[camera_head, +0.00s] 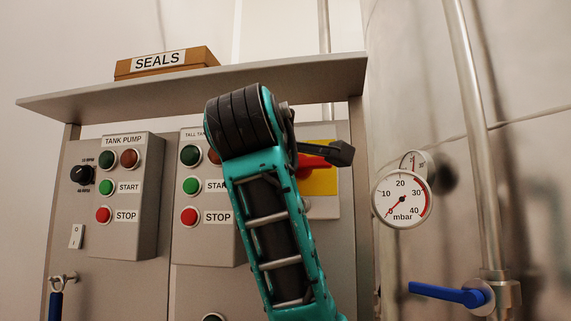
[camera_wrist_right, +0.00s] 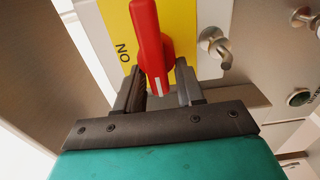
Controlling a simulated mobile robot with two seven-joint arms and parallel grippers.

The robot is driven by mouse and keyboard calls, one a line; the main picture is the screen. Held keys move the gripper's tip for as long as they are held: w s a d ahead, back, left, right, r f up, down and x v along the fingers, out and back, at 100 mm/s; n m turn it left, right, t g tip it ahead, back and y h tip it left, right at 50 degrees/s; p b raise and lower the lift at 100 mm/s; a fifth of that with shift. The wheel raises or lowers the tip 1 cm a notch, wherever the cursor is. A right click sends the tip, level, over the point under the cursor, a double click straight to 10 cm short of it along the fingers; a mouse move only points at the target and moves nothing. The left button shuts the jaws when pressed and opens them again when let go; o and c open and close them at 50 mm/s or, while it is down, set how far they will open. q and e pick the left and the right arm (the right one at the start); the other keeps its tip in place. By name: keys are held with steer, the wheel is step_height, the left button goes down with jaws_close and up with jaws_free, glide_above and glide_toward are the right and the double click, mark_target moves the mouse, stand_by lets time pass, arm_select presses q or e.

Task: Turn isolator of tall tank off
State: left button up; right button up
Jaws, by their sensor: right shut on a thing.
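The isolator is a red rotary handle (camera_head: 311,164) on a yellow plate (camera_head: 322,183), right of the tall tank panel (camera_head: 207,256). In the wrist view the red handle (camera_wrist_right: 148,30) lies lengthwise between the fingers, its white mark at the end nearest my gripper. The word ON shows on the yellow plate (camera_wrist_right: 188,35), left of the handle. My right gripper (camera_wrist_right: 159,85) is shut on the handle; in the head view my right arm hides part of the panel and the isolator. My left gripper is in neither view.
A tank pump panel (camera_head: 131,200) is at left. A shelf (camera_head: 200,87) with a SEALS box (camera_head: 165,63) overhangs the panels. At right are a pressure gauge (camera_head: 402,199), a steel pipe (camera_head: 474,120) and a blue valve lever (camera_head: 445,293).

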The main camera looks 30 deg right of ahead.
steer(key=shift+f, duration=0.1)
steer(key=o, duration=0.7)
steer(key=shift+s, duration=0.1)
arm_select(q)
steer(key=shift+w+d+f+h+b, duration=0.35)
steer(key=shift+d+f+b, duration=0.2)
steer(key=shift+b, duration=0.7)
arm_select(e)
steer(key=v, duration=1.2)
steer(key=shift+s+a, duration=0.3)
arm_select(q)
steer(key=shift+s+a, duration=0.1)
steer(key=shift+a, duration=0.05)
